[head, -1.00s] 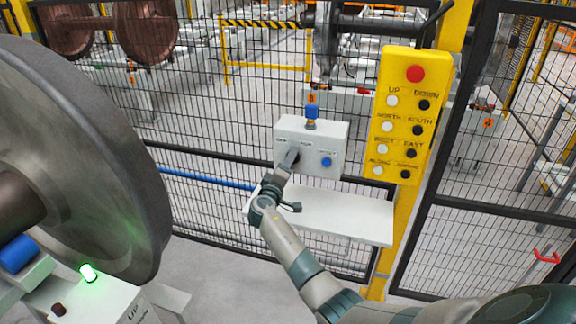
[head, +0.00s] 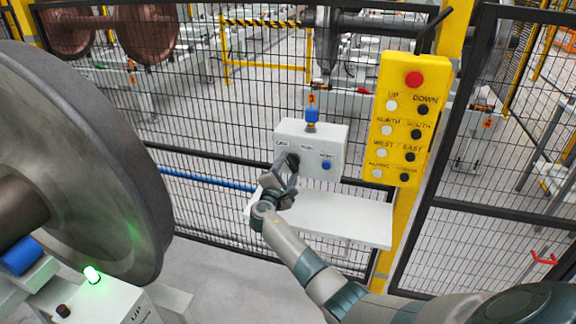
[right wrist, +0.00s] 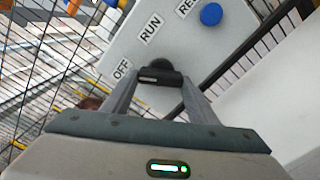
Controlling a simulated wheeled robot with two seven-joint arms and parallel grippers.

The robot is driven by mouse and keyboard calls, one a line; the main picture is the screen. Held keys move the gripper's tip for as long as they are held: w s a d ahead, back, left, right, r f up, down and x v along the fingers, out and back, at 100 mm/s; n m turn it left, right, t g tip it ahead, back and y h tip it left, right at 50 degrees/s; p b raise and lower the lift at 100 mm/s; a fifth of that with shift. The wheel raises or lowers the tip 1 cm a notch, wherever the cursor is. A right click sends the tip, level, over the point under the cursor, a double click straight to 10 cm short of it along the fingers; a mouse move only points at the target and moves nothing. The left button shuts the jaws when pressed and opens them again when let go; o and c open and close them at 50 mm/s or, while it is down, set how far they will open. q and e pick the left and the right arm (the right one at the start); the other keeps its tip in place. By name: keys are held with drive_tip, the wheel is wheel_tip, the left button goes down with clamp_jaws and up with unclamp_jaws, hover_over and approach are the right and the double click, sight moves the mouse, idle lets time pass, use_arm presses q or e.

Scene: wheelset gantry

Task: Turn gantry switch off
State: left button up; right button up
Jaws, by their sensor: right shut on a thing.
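The gantry switch is a black knob (right wrist: 160,74) on the front of a white control box (head: 322,137). In the right wrist view the box shows the labels OFF, RUN and a partly cut-off third label beside a blue button (right wrist: 211,14). My right gripper (head: 287,170) is at the knob (head: 293,161), and its two fingers are shut on the knob's sides. The fingers partly hide the knob in the head view. Which label the knob points to is not clear. My left gripper is not in view.
A white shelf (head: 340,218) lies below the box. A yellow button panel (head: 407,120) with a red button is to the right. Black mesh fencing (head: 225,130) stands behind. A large grey wheel (head: 85,150) fills the left, above a green lamp (head: 92,275).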

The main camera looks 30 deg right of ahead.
drive_tip(key=shift+f+n+p, duration=0.1)
drive_tip(key=shift+n+p, duration=0.45)
drive_tip(key=shift+n, duration=0.75)
drive_tip(key=o, duration=1)
drive_tip(key=shift+o, duration=0.2)
drive_tip(key=shift+s, duration=0.1)
drive_tip(key=b+v, duration=0.4)
drive_tip(key=v, duration=1.3)
drive_tip(key=shift+s+a, duration=0.1)
drive_tip(key=shift+s, duration=0.05)
